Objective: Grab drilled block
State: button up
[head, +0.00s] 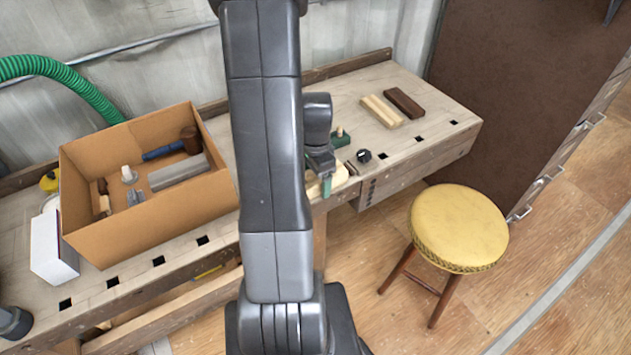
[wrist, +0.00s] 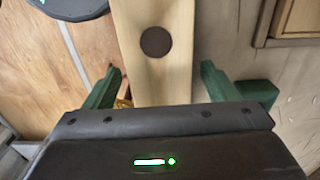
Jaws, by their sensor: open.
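The drilled block is a pale wooden piece with a dark round hole. In the wrist view the drilled block (wrist: 155,75) runs from the top edge down between my fingers, its lower end hidden by the gripper body. My gripper (wrist: 160,82) is open, with one green finger on each side of the block and a visible gap on both sides. I cannot tell how deep the fingertips reach. In the head view my gripper (head: 326,180) is at the bench's front edge, and a pale piece of the block (head: 340,176) shows beside it, partly hidden by my arm.
A cardboard box (head: 150,217) with tools stands on the workbench (head: 432,117) at left, beside a white box (head: 50,250). A pale board (head: 381,111) and dark board (head: 404,103) lie at right. A dark knob (head: 363,155) is near the gripper. A yellow stool (head: 458,225) stands in front.

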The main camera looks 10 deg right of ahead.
jog(key=shift+f, duration=0.2)
jog(key=c, duration=1.3)
jog(key=shift+r, duration=0.1)
